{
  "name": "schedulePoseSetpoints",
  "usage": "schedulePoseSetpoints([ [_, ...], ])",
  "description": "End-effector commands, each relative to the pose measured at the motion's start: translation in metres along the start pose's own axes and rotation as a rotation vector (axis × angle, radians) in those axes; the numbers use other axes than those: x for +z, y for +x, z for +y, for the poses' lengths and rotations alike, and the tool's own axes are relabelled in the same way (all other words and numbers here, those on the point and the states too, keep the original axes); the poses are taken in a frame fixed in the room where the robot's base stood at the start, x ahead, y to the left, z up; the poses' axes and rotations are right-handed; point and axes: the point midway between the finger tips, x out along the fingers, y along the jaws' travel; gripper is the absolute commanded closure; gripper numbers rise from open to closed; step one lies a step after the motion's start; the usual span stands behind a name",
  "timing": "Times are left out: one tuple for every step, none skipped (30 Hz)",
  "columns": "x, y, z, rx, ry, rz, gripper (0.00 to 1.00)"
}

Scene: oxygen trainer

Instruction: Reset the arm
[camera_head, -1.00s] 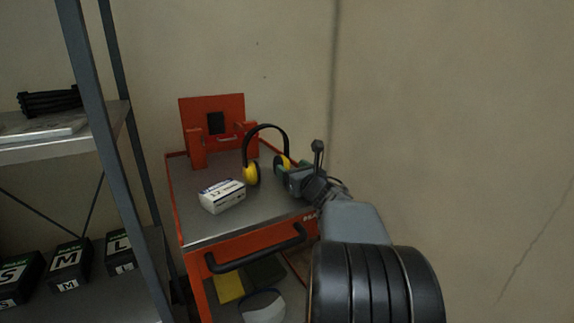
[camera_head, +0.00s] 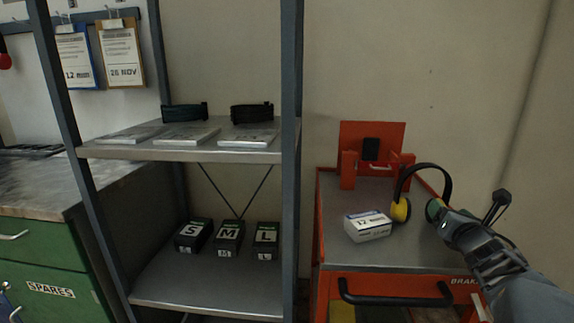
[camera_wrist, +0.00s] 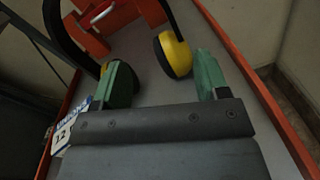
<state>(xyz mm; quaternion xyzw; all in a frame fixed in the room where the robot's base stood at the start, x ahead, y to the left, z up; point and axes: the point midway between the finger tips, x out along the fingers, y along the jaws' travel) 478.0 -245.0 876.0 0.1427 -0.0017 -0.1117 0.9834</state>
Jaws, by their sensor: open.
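My gripper (camera_head: 440,212) is open above the right side of the orange cart's grey top (camera_head: 405,250). In the wrist view its two green fingers (camera_wrist: 165,78) stand apart with nothing held between them. Ear muffs with a black band and yellow cups (camera_head: 400,211) stand on the cart just beyond the fingers. One yellow cup (camera_wrist: 174,55) shows ahead of the gap in the wrist view. The other is partly hidden behind the left finger. I cannot tell whether a finger touches the muffs.
A white box (camera_head: 368,226) marked 12 lies on the cart, left of the muffs. An orange stand (camera_head: 372,150) is at its back. A grey shelf (camera_head: 200,152) with size boxes (camera_head: 229,237) stands left, then a green cabinet (camera_head: 50,255). A wall closes the right side.

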Motion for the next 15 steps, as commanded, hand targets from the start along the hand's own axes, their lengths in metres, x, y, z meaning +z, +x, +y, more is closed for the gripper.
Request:
schedulePoseSetpoints([
  [0.028,-0.002,0.019,-0.032,0.121,0.016,0.32],
  [0.036,-0.004,0.026,-0.062,0.21,0.027,0.32],
  [0.045,-0.008,0.037,-0.106,0.34,0.044,0.32],
  [0.051,-0.011,0.045,-0.141,0.443,0.056,0.32],
  [0.056,-0.015,0.052,-0.178,0.548,0.069,0.32],
  [0.062,-0.021,0.063,-0.231,0.689,0.085,0.32],
  [0.065,-0.026,0.071,-0.272,0.793,0.096,0.32],
  [0.068,-0.032,0.079,-0.315,0.897,0.107,0.32],
  [0.071,-0.04,0.09,-0.377,1.033,0.122,0.32],
  [0.073,-0.047,0.098,-0.425,1.135,0.132,0.32],
  [0.075,-0.055,0.107,-0.477,1.234,0.142,0.32],
  [0.076,-0.066,0.119,-0.549,1.361,0.152,0.32],
  [0.077,-0.075,0.128,-0.607,1.453,0.159,0.32],
  [0.078,-0.084,0.136,-0.667,1.541,0.165,0.32],
  [0.079,-0.097,0.148,-0.749,1.651,0.17,0.32],
])
